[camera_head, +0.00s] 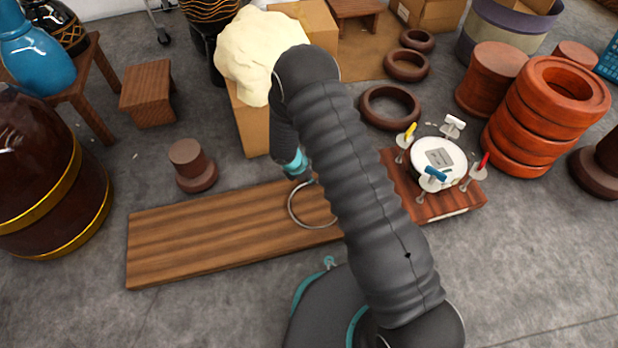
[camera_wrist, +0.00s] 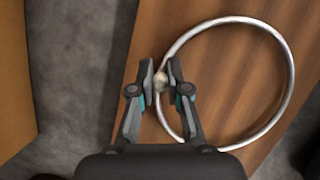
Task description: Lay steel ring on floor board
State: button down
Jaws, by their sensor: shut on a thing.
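The steel ring (camera_head: 291,212) is a thin silver hoop. It shows over the right part of the long brown floor board (camera_head: 190,238), and part of it is hidden behind my arm in the head view. In the wrist view, my gripper (camera_wrist: 161,80) is shut on the near-left rim of the steel ring (camera_wrist: 291,75). The rest of the hoop extends to the right over the wood of the floor board (camera_wrist: 215,70). I cannot tell whether the ring touches the board. My gripper also shows in the head view (camera_head: 300,178), largely hidden by my arm.
A white-topped drum with coloured clamps (camera_head: 439,158) stands on a board at right. A stack of red-brown rings (camera_head: 545,115) is beyond it. A small brown pedestal (camera_head: 192,166) stands behind the floor board. A large dark drum (camera_head: 40,180) is at left. Front-left floor is clear.

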jog(key=shift+f, duration=0.15)
dwell(0.3)
jog(key=c, duration=1.1)
grip_release()
jog(key=shift+o, duration=0.2)
jog(key=v, duration=1.2)
jog(key=shift+w, duration=0.1)
